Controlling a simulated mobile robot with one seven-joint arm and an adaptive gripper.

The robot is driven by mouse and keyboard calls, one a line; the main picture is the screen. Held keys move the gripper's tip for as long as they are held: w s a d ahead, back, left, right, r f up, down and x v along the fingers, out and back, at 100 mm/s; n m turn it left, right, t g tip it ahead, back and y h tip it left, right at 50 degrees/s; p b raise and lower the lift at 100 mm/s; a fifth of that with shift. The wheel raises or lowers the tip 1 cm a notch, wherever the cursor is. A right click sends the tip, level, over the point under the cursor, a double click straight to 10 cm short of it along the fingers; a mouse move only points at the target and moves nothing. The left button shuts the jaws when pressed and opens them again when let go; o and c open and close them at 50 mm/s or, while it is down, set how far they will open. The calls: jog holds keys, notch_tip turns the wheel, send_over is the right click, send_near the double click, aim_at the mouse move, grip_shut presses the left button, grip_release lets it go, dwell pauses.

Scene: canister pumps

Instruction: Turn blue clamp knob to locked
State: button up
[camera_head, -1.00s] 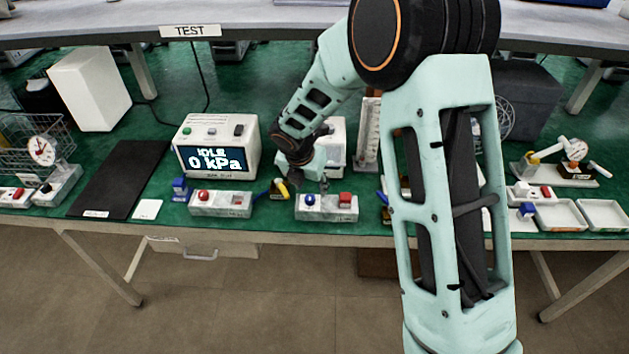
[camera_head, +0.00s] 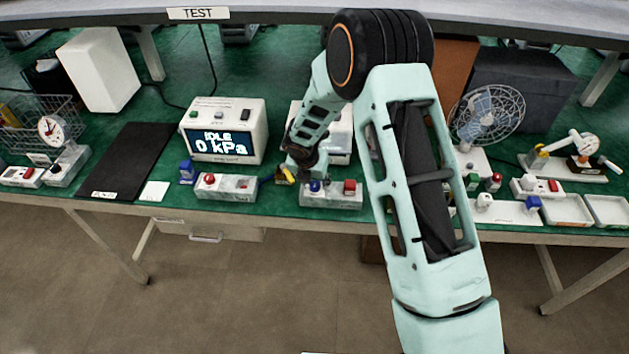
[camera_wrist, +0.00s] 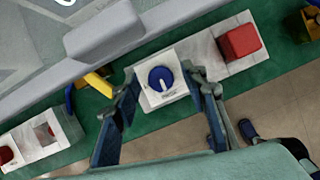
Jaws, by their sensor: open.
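The blue clamp knob (camera_wrist: 161,78) is a round blue dial on a white square plate, at the left end of a pale block (camera_wrist: 205,62). A red square block (camera_wrist: 239,41) sits at the block's other end. In the head view the blue knob (camera_head: 315,186) shows small at the table's front edge, just below my gripper (camera_head: 304,172). In the wrist view my gripper (camera_wrist: 160,88) is open, with one finger on each side of the knob. The knob shows between them; I cannot tell whether they touch it. Nothing is held.
A similar block with a red knob (camera_head: 209,179) stands to the left, with a yellow-handled part (camera_wrist: 98,83) between. The display box (camera_head: 223,131) reads IDLE, 0 kPa. Trays (camera_head: 567,209) and a fan (camera_head: 487,115) stand right. Open floor lies in front.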

jog(key=shift+w+f, duration=0.15)
jog(key=shift+f, duration=0.2)
jog(key=shift+c, duration=0.3)
grip_shut()
jog(key=shift+m, duration=0.3)
jog(key=m+h+b, duration=0.1)
jog(key=m, duration=0.1)
jog(key=m+b, duration=0.1)
jog(key=m, duration=0.1)
jog(key=shift+w+a+g+h, duration=0.1)
jog(key=shift+g+h, duration=0.2)
jog(key=shift+h, duration=0.1)
jog(key=shift+m+g+h+b, duration=0.5)
jog(key=shift+m+b, duration=0.55)
jog(key=shift+m, duration=1.05)
